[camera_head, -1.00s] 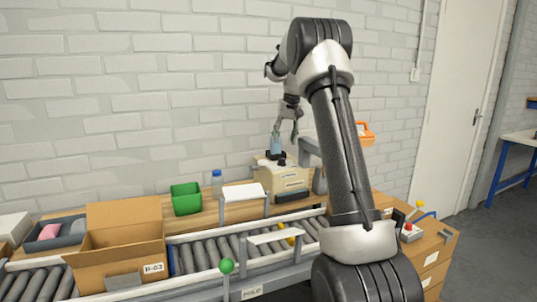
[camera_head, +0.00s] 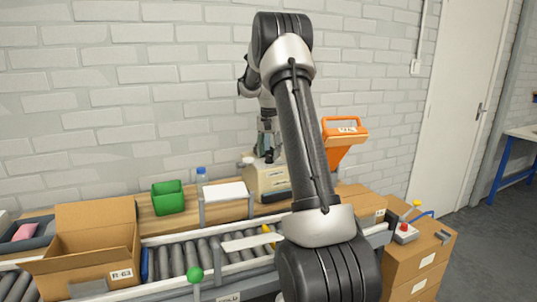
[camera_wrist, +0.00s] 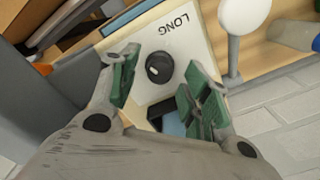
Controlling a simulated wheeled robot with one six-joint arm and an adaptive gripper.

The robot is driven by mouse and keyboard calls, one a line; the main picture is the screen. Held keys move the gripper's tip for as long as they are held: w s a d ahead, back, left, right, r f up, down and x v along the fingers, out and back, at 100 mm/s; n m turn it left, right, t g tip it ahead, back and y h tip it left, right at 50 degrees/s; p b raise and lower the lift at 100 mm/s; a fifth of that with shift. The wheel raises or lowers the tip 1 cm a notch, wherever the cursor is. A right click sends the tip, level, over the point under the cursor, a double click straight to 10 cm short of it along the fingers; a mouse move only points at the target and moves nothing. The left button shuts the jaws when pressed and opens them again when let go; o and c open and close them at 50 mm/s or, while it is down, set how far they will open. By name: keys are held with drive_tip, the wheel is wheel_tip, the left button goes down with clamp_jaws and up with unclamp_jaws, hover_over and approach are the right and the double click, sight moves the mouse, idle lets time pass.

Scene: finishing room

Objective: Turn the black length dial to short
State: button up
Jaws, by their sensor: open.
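The black length dial (camera_wrist: 159,68) sits on the pale top of a box-shaped machine in the wrist view, with a light mark on it. The word LONG (camera_wrist: 178,24) is printed near it, upside down in this view. The machine (camera_head: 268,182) also shows in the head view on the back bench, partly behind my arm. My gripper (camera_wrist: 152,82) is open, its green-padded fingertips on either side of the dial in the picture. I cannot tell whether they touch it. In the head view my gripper (camera_head: 266,148) is over the machine. The short label is not visible.
A white knob on a grey post (camera_wrist: 244,18) stands close to the right finger. A blue item (camera_wrist: 174,124) lies between the fingers. An orange-handled device (camera_head: 343,138) is right of the machine; a bottle (camera_head: 201,174) and green bin (camera_head: 167,198) are left. A roller conveyor (camera_head: 190,255) runs in front.

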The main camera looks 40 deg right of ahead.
drive_tip(key=shift+f, duration=0.5)
clamp_jaws()
drive_tip(key=c, duration=1.1)
unclamp_jaws()
drive_tip(key=shift+n, duration=2.3)
drive_tip(key=shift+o, duration=0.2)
drive_tip(key=o, duration=1.1)
drive_tip(key=shift+c, duration=0.2)
wheel_tip(320, 180, up, 12)
